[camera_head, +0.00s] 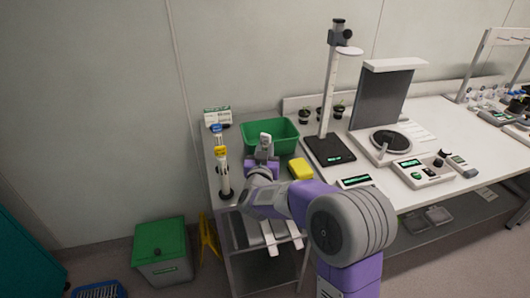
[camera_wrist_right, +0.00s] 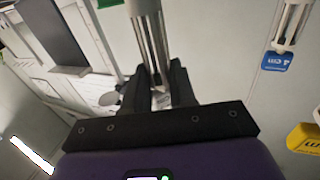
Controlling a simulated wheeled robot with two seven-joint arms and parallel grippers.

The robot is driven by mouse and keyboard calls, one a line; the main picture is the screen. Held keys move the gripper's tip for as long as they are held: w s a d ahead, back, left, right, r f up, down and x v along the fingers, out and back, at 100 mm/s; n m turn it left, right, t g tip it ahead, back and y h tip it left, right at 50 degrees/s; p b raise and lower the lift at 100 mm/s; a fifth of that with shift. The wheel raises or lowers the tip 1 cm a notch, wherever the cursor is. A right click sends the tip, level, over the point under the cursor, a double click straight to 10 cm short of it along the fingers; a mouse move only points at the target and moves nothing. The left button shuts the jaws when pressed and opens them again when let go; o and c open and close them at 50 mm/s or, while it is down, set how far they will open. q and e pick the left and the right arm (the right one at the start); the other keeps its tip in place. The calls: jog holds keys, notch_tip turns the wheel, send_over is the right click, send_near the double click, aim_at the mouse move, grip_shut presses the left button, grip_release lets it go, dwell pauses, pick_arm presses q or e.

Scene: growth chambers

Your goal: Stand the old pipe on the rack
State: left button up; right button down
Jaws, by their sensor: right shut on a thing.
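My right gripper (camera_head: 263,160) is above the grey side cart, in front of the green bin. It is shut on a slim grey-white pipe-like piece (camera_head: 265,140), which I take to be the old pipe. In the right wrist view the piece (camera_wrist_right: 150,40) runs up from between the dark fingers (camera_wrist_right: 160,92); its far end is cut off. A slim upright stand (camera_head: 225,182) with blue and yellow tags is to the left of the gripper, apart from it. I cannot tell whether this is the rack. My left gripper is not in view.
The green bin (camera_head: 285,130) and a yellow block (camera_head: 300,168) are close to my right arm. A small box (camera_head: 217,116) is at the cart's back left. A tall stand with a black base (camera_head: 328,150) is to the right. A lidded green-and-grey bin (camera_head: 162,250) is on the floor.

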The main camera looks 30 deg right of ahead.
jog(key=shift+r, duration=0.1)
jog(key=c, duration=0.9)
grip_release()
jog(key=shift+s+a+r, duration=0.1)
jog(key=p+v, duration=0.1)
jog(key=v, duration=1)
jog(key=shift+s+a+p, duration=0.25)
jog(key=shift+s+p, duration=0.1)
jog(key=shift+p, duration=0.05)
